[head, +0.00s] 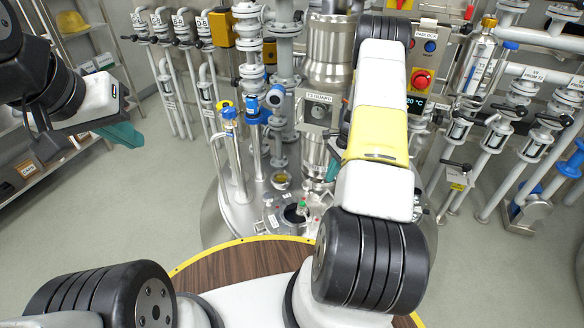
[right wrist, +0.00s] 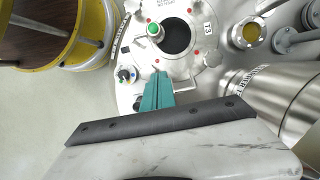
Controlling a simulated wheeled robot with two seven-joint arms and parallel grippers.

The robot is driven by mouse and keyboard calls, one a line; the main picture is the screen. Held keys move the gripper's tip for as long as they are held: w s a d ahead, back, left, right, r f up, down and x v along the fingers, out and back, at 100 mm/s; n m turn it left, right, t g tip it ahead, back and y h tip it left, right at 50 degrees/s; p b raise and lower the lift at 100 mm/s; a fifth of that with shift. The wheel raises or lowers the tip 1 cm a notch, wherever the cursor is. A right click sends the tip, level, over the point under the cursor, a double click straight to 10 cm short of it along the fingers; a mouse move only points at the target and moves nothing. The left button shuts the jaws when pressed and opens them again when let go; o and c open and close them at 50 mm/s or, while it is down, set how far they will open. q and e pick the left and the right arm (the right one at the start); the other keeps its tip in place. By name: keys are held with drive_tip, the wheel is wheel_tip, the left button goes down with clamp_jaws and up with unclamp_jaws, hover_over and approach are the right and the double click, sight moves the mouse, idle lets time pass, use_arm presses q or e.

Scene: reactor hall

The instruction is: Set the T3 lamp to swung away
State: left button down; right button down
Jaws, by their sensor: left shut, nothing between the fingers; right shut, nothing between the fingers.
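The T3 label (right wrist: 208,30) is on a round steel plate on the vessel top, beside a dark round glass or opening (right wrist: 175,35). A small white post with a green top (right wrist: 153,30) stands at the left edge of that dark round; I cannot tell whether it belongs to the lamp. In the head view the green top (head: 303,207) and dark round (head: 293,214) are low in the middle. My right gripper (right wrist: 158,74) is shut and empty, just below the plate in the picture; contact cannot be told. My left gripper (head: 130,138) is shut and empty, far left, away from the vessel.
A black knob (right wrist: 125,74) is on the lid left of my right fingers. A yellow round port (right wrist: 250,32) and a steel column (right wrist: 284,90) stand to the right. Glass tubes and blue-capped fittings (head: 229,114) rise at the vessel's left. Valves line the back.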

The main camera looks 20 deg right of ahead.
sight(304, 212)
drive_tip(key=shift+f, duration=0.1)
drive_tip(key=s+a+f, duration=0.1)
drive_tip(key=a+f, duration=0.6)
drive_tip(key=f, duration=0.3)
idle(0.4)
drive_tip(key=shift+a+n, duration=0.1)
drive_tip(key=shift+n, duration=0.2)
